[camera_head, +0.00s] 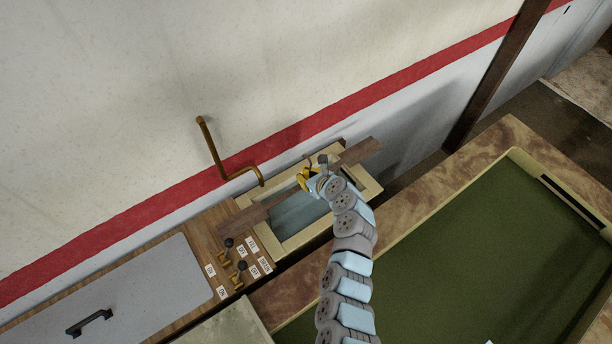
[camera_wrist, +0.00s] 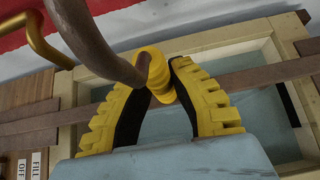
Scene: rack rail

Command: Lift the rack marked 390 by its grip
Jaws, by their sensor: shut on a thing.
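My gripper (camera_head: 312,178) is over the basin with the pale rim. In the wrist view its two yellow ribbed fingers (camera_wrist: 165,78) close around a yellow grip (camera_wrist: 154,66) on a curved brown handle (camera_wrist: 95,42). The handle rises out of the top of that view. A long brown bar, which looks like part of the rack (camera_head: 246,219), spans the basin below my gripper. It also shows in the wrist view (camera_wrist: 262,76). I cannot tell whether it touches the rim. No 390 mark is readable, and the rack's lower part is hidden.
The basin (camera_head: 270,250) holds bluish-grey contents. A bent brass pipe (camera_head: 215,152) stands at its back left. Labelled valves (camera_head: 240,265) sit on the wooden counter to the left. A large green-bedded table (camera_head: 470,250) lies to the right. The wall is close behind.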

